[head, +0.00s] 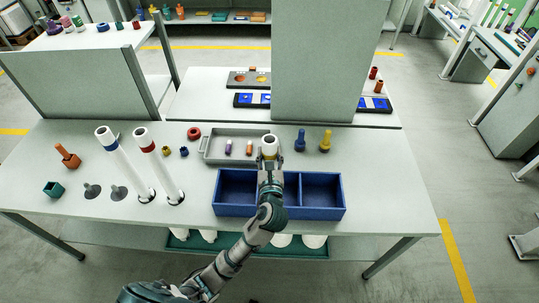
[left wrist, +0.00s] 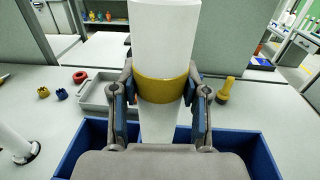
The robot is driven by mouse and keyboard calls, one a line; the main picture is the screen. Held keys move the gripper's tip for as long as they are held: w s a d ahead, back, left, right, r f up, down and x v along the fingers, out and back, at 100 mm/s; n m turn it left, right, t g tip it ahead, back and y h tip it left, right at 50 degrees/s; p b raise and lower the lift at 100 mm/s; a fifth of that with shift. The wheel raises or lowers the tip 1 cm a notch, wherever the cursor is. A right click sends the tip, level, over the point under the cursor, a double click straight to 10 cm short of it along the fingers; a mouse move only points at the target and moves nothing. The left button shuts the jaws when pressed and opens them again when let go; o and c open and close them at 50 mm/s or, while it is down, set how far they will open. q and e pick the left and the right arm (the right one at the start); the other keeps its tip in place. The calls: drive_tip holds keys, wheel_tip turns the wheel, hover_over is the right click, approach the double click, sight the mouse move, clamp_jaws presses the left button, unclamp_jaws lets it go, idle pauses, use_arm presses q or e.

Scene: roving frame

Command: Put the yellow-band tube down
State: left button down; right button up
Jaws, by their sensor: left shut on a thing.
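The yellow-band tube is a white tube, seen nearly end-on at its open top in the head view (head: 269,142). In the left wrist view the tube (left wrist: 163,35) is upright, with its yellow band (left wrist: 162,90) between the fingers. My left gripper (head: 269,160) is shut on it at the band; its fingers also show in the left wrist view (left wrist: 160,100). The tube is above or near the blue divided bin (head: 320,213); its lower end is hidden. My right gripper is not in view.
A blue-band tube (head: 122,160) and a red-band tube (head: 158,162) stand at the left. Two grey holders (head: 92,190) are beside them. A grey tray (head: 215,147) holds small parts. Blue (head: 300,140) and yellow (head: 325,141) pegs stand right of it. The table's right end is clear.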

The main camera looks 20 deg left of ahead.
use_arm(q)
drive_tip(key=shift+d, duration=0.35)
drive_tip(key=c, duration=0.8)
unclamp_jaws()
drive_tip(key=shift+w+d, duration=0.1)
drive_tip(key=shift+d, duration=0.05)
drive_tip(key=shift+o, duration=1.1)
drive_tip(key=shift+d, duration=0.1)
drive_tip(key=shift+s+a, duration=0.2)
drive_tip(key=v, duration=1.1)
drive_tip(key=shift+s+b, duration=0.35)
drive_tip(key=shift+b, duration=0.1)
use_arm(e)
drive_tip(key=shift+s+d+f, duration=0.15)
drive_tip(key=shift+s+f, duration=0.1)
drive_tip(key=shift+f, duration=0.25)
